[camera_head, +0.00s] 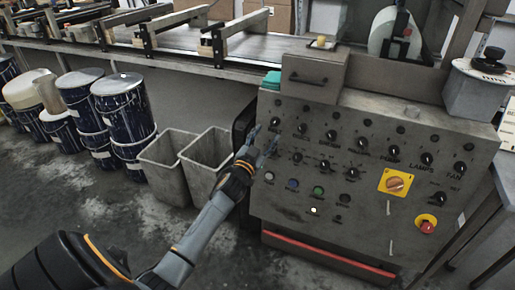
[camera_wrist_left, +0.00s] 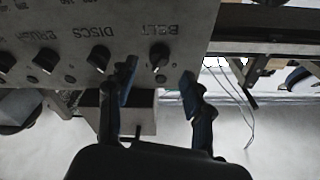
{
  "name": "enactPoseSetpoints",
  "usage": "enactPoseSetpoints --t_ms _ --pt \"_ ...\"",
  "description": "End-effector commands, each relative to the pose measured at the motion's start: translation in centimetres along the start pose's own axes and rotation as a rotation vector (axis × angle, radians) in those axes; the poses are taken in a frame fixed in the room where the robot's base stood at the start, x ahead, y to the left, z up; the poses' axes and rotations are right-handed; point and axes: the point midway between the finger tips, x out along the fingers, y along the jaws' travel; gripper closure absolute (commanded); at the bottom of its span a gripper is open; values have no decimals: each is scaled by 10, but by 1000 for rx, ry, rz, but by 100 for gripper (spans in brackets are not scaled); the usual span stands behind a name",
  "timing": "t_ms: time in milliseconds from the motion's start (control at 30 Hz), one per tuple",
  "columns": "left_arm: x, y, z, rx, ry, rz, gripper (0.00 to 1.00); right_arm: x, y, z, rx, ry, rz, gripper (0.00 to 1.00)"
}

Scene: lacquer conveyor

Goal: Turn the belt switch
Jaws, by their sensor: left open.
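The belt switch (camera_head: 275,121) is a small black knob at the upper left corner of the grey control panel (camera_head: 345,223). In the left wrist view the belt switch (camera_wrist_left: 159,56) shows upside down above its BELT label's far side, with a pale pointer. My left gripper (camera_head: 262,138) is open and empty at the panel's left edge, just below and left of the switch. In the wrist view its two blue-grey fingertips (camera_wrist_left: 157,76) lie to either side of the knob's column; I cannot tell the exact gap to the knob. My right gripper is not in view.
The DISCS knob (camera_wrist_left: 98,57) sits close beside the belt switch. A yellow-plated rotary switch (camera_head: 396,183) and a red button (camera_head: 426,225) are lower right. Two grey bins (camera_head: 172,163) and several dark blue drums (camera_head: 122,103) stand left. A conveyor (camera_head: 190,42) runs behind.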

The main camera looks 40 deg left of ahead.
Motion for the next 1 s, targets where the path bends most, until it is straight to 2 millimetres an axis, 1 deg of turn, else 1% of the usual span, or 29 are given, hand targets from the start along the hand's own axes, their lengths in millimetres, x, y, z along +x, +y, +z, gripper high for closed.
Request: enactPoseSetpoints --t_ms 33,200,300,400,533,1000 --pt "-13 1 1 0 -2 1 49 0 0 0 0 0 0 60" --pt "-45 0 0 0 -1 0 49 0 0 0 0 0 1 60" --pt "-59 1 1 -1 -1 1 49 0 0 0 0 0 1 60" --pt "-67 0 0 0 0 0 49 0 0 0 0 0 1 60" --pt "-71 0 0 1 1 -1 49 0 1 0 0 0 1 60" --pt "-71 0 0 1 1 0 49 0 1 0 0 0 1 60"
